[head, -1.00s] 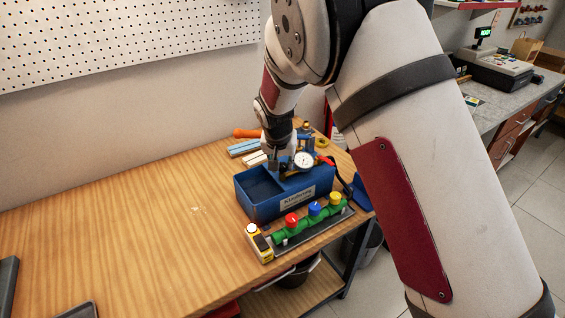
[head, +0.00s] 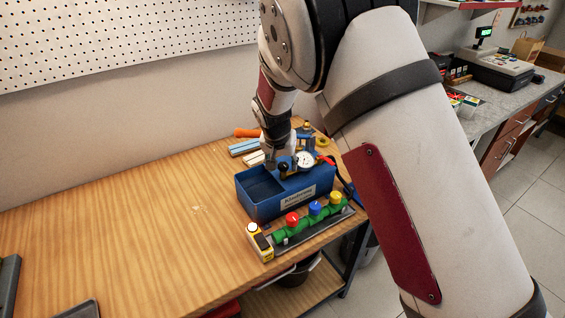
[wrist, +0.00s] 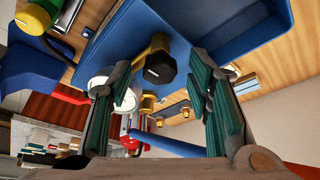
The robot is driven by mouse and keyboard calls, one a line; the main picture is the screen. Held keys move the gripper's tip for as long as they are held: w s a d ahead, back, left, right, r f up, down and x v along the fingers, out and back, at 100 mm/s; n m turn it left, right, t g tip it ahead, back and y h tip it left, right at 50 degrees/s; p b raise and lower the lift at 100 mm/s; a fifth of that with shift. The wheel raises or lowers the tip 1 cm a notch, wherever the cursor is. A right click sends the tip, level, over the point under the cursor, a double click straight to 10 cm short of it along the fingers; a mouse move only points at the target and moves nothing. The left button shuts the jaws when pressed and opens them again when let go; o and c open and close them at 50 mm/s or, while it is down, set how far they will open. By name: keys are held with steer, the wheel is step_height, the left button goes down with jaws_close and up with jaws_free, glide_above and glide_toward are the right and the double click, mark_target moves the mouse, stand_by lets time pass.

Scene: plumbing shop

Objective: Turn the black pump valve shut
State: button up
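The black pump valve (wrist: 160,66) is a black knob with a white mark on a brass stem, on the blue pump tank. It also shows in the head view as a small dark knob (head: 283,168) beside the white gauge (head: 305,159). My gripper (wrist: 162,72) is open, with one green-padded finger on each side of the knob in the picture. The knob appears beyond the fingertips, with gaps on both sides and no visible contact. In the head view my gripper (head: 272,157) is just behind and left of the knob. The blue tank (head: 258,211) stands at the bench's right end.
A green manifold (head: 301,229) with red, blue and yellow knobs lies in front of the tank. A yellow device (head: 259,242) stands at its left end. An orange-handled tool (head: 246,132) lies behind. The bench's left part (head: 120,230) is mostly clear.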

steer(key=d+v, duration=0.1)
steer(key=v, duration=1.1)
steer(key=shift+a, duration=0.45)
